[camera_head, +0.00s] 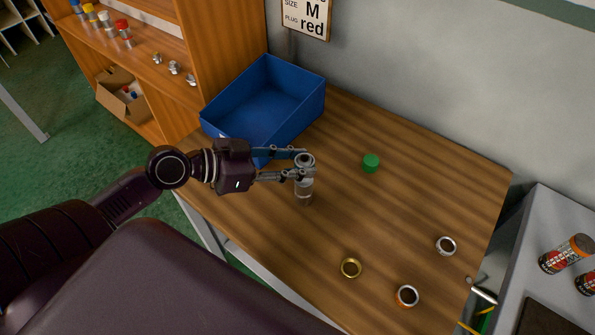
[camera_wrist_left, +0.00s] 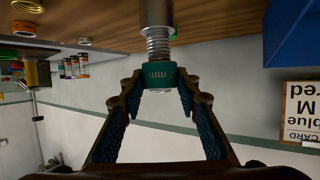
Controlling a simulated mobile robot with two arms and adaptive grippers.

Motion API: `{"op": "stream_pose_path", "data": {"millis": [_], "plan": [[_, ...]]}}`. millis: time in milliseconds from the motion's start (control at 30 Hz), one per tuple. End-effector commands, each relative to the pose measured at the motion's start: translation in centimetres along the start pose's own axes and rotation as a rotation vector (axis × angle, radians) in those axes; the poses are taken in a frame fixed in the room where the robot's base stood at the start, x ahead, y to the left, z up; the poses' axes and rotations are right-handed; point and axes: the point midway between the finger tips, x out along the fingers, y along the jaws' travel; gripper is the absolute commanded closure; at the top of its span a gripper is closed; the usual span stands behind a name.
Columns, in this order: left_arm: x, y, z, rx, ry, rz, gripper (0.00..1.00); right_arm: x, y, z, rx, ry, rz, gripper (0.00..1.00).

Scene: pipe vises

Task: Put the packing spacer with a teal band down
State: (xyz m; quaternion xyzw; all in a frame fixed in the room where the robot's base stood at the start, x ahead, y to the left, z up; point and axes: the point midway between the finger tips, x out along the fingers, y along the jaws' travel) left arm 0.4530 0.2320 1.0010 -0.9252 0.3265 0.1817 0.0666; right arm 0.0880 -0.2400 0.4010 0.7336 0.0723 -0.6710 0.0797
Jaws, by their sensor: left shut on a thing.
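The spacer looks upright. I cannot tell whether its lower end touches the table. My right gripper is not in view.
A blue bin (camera_head: 210,127) stands behind the gripper at the table's back left. A green cap (camera_head: 371,162), a brass ring (camera_head: 351,259), a silver ring (camera_head: 437,244) and an orange-rimmed ring (camera_head: 398,297) lie to the right. The table between them is clear.

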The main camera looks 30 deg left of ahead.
Motion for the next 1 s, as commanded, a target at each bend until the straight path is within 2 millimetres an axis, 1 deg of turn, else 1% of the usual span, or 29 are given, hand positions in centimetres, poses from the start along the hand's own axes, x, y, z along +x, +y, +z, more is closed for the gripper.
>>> {"op": "stream_pose_path", "data": {"millis": [33, 100, 200, 300, 500, 633, 667, 700, 800, 1000], "plan": [[0.3, 0.1, 0.8, -0.005, -0.001, 0.000, 0.94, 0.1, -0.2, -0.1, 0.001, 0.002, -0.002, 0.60], [0.8, 0.0, 1.9, -0.007, 0.000, 0.000, 0.94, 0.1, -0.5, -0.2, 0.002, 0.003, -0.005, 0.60], [1.2, 0.0, 2.9, -0.003, 0.000, 0.000, 0.94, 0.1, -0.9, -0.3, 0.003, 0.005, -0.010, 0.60], [1.3, 0.0, 3.2, -0.002, 0.000, 0.000, 0.94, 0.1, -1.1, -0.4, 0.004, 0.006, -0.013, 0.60], [1.3, 0.0, 3.2, -0.001, 0.000, 0.001, 0.94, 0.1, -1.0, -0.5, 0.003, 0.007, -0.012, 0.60], [1.5, 0.0, 3.6, -0.001, -0.001, 0.001, 0.94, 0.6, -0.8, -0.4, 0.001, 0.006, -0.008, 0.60], [1.4, 0.0, 3.5, -0.001, -0.001, 0.001, 0.68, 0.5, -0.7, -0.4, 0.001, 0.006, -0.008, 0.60], [1.4, 0.0, 3.5, -0.001, -0.001, 0.001, 0.63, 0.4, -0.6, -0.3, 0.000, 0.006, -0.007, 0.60], [1.4, 0.0, 3.5, -0.001, -0.001, 0.001, 0.52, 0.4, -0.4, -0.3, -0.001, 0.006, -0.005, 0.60], [1.4, 0.0, 3.5, -0.001, -0.001, 0.001, 0.52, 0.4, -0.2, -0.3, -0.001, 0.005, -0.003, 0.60]]}}
